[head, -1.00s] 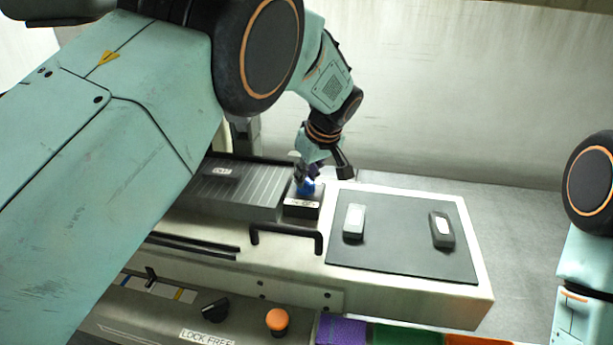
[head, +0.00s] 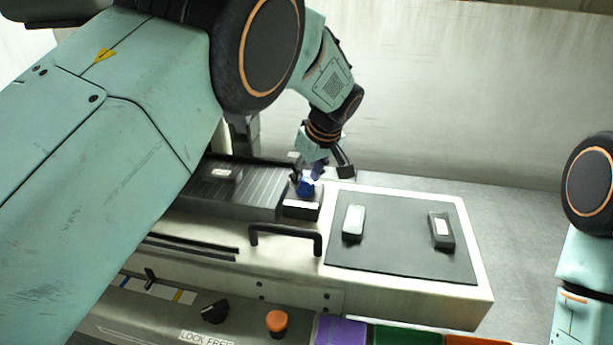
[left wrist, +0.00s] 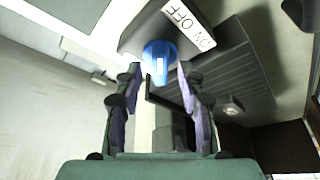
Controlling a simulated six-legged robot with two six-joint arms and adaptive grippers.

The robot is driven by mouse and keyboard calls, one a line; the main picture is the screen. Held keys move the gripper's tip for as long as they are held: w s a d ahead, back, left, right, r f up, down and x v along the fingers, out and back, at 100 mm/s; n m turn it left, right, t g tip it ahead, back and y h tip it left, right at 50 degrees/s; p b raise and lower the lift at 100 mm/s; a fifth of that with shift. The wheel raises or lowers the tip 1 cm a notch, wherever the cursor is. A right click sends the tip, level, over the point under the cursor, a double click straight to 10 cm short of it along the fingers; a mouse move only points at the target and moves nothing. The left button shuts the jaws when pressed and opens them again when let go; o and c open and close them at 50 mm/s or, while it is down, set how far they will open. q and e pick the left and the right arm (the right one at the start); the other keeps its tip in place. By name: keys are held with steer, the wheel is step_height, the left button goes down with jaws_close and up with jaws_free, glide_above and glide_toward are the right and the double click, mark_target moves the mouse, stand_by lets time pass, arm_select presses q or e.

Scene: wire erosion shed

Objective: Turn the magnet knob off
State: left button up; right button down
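The blue magnet knob (head: 306,188) sits on the black end block at the right end of the ribbed magnetic chuck (head: 240,196). In the left wrist view the knob (left wrist: 160,55) is beside a white ON/OFF label (left wrist: 190,24); I cannot tell which word it points to. My left gripper (head: 307,178) is just above the knob, pointing down. My right gripper is outside the views; only part of my right arm shows.
A black handle (head: 285,235) stands in front of the chuck. A dark mat (head: 390,259) to the right carries two small blocks (head: 354,222) (head: 441,230). An orange button (head: 277,321) and black switch (head: 215,311) are on the front panel. Coloured bins line the bottom edge.

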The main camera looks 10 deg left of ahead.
arm_select(q)
steer(key=v, duration=0.7)
steer(key=shift+d+r, duration=0.2)
steer(key=shift+r, duration=0.1)
steer(key=shift+s, duration=0.15)
steer(key=x, duration=0.8)
steer(key=shift+a+f, duration=0.1)
steer(key=shift+f, duration=0.05)
